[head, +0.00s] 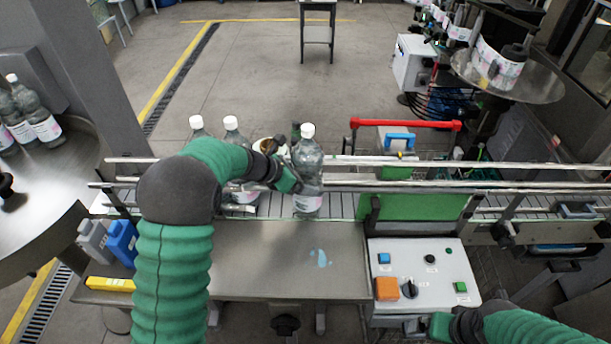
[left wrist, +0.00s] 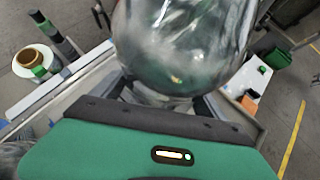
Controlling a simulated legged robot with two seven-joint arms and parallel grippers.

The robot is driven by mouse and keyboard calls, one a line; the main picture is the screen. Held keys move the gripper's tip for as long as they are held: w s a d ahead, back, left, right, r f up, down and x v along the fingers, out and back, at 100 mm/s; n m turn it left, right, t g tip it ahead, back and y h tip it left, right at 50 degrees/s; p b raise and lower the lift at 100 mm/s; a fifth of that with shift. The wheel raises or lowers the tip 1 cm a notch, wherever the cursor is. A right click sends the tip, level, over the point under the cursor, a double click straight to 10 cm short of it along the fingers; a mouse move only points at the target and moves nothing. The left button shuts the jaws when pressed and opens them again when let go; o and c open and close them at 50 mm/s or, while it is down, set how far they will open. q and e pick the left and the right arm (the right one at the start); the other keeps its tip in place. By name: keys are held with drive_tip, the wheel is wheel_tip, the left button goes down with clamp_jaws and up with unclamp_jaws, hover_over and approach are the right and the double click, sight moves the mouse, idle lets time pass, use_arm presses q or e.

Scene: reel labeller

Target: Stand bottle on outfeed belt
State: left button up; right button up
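A clear bottle (head: 308,160) with a white cap and pink-white label stands upright at the outfeed belt (head: 340,205), its base at belt level. My left gripper (head: 290,182) is at its left side, at mid-body height. In the left wrist view the bottle (left wrist: 185,45) fills the space between the two fingers, which appear closed against its sides; the fingertips are hidden behind it. My right gripper (head: 440,327) is low at the front right, by the control panel, and its fingers are not clear.
Two more capped bottles (head: 232,128) stand left of it, partly behind my left arm. Rails (head: 430,185) run along the belt, with a green plate (head: 415,207) to the right. A control panel (head: 425,270) is in front. The steel shelf (head: 270,260) is mostly bare.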

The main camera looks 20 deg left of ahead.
use_arm(q)
drive_tip(key=shift+o, duration=1.4)
drive_tip(key=shift+s+d+r, duration=0.1)
drive_tip(key=shift+s, duration=0.05)
drive_tip(key=shift+r, duration=0.1)
drive_tip(key=b+v, duration=0.3)
drive_tip(key=v, duration=0.8)
drive_tip(key=shift+s+a+r, duration=0.2)
drive_tip(key=shift+a, duration=0.15)
